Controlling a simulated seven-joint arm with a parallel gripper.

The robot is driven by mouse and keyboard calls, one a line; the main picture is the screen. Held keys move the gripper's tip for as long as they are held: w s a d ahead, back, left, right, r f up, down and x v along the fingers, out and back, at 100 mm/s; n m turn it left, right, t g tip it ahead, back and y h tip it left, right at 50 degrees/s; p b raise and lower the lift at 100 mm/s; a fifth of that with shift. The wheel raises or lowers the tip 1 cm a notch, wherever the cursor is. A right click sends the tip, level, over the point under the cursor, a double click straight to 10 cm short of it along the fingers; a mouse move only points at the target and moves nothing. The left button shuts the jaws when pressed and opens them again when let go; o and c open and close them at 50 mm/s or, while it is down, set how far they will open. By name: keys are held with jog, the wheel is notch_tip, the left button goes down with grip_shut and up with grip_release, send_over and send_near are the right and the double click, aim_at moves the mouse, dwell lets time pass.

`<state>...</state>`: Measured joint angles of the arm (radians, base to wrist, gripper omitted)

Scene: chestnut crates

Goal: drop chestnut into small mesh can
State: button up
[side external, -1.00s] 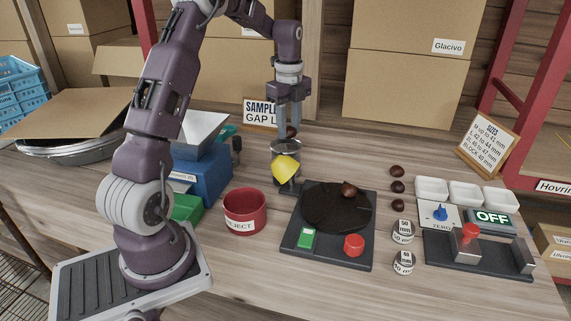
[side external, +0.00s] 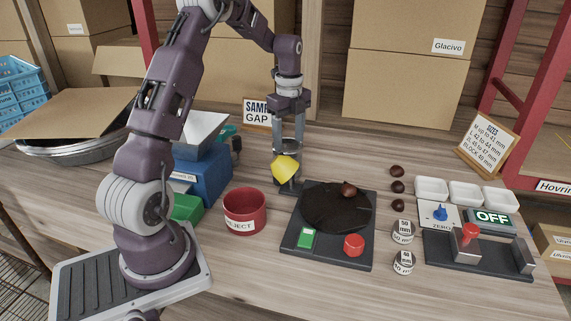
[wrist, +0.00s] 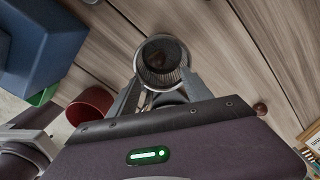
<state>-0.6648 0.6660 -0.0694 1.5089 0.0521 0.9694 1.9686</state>
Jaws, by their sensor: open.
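The small mesh can (side external: 288,178) stands behind the dark turntable unit, partly hidden by a yellow piece (side external: 285,168). My gripper (side external: 287,144) points down at the can, its open fingers low around the can's mouth. In the wrist view, the can (wrist: 148,58) has its round mouth facing the camera, between the fingers of my gripper (wrist: 163,82). Its inside is dark brown; I cannot clearly make out a chestnut there. Another chestnut (side external: 349,189) lies on the black disc (side external: 325,212), and three chestnuts (side external: 397,186) lie in a column to its right.
A red reject cup (side external: 245,218) stands left of the turntable. A blue machine (side external: 205,172) and a sample sign (side external: 256,113) stand near the can. White trays (side external: 465,194) and a gauge with an OFF display (side external: 492,218) are at the right.

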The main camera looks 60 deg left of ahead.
notch_tip(320, 180, up, 7)
dwell(0.3)
jog(key=s+d+r+n+t, duration=0.1)
jog(key=s+d+r+n, duration=0.15)
jog(key=d, duration=0.25)
jog(key=s+d+r+n+t+y, duration=0.1)
jog(key=s+d+r+n, duration=0.1)
jog(key=d+r, duration=0.3)
jog(key=s+d+r+n, duration=0.2)
jog(key=s+d, duration=0.1)
jog(key=d, duration=0.3)
jog(key=s+d+f+n+t, duration=0.1)
jog(key=s+d+n, duration=0.3)
jog(key=s, duration=0.4)
jog(key=s+d+f+n+t+h, duration=0.1)
jog(key=s+d+n+t, duration=0.1)
jog(key=s+d+n, duration=0.3)
jog(key=s+d, duration=0.1)
jog(key=s, duration=0.2)
jog(key=shift+s+d+t, duration=0.25)
jog(key=shift+d+t, duration=0.05)
jog(key=shift+d, duration=0.1)
